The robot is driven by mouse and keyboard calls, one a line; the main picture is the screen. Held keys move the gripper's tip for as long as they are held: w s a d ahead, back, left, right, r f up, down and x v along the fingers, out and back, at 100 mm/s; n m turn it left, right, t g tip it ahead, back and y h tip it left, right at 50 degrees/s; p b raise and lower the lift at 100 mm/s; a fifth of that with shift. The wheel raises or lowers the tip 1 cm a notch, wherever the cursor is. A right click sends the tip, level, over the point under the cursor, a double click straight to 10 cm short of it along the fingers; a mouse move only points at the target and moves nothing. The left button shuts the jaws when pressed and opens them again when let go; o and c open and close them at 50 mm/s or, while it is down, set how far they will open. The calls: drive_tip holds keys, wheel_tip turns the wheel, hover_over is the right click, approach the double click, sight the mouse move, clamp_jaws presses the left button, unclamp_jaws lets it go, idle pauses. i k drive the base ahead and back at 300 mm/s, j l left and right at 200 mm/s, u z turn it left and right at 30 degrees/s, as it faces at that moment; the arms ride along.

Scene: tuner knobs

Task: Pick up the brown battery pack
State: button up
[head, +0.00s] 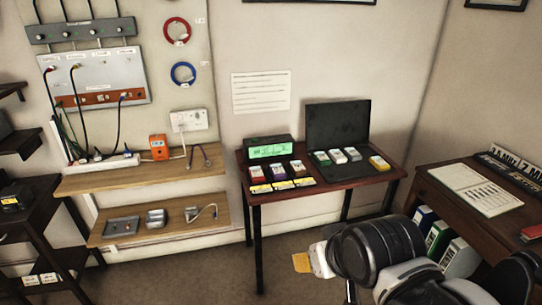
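Several small battery packs with pale labels stand on the dark red-brown table (325,187). In the row in front of the green-lit device are a reddish-brown pack (256,173), a dark purplish pack (277,173) and a dark red pack (298,168). At this size I cannot tell for sure which is the brown battery pack. My gripper (312,262) is at the lower middle, in front of and below the table, apart from these packs. A tan-orange patch (302,263) shows at its tip; I cannot tell whether it is a fingertip or something held.
A green-lit display (270,151) stands at the back left. Wooden shelves (140,180) are on the left and a desk with papers (475,190) on the right. The floor before the table is clear.

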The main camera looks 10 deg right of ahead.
sight(298, 168)
drive_tip(key=i+j, duration=0.1)
drive_tip(key=i, duration=0.3)
drive_tip(key=i+j, duration=0.1)
drive_tip(key=i, duration=0.35)
drive_tip(key=z, duration=0.05)
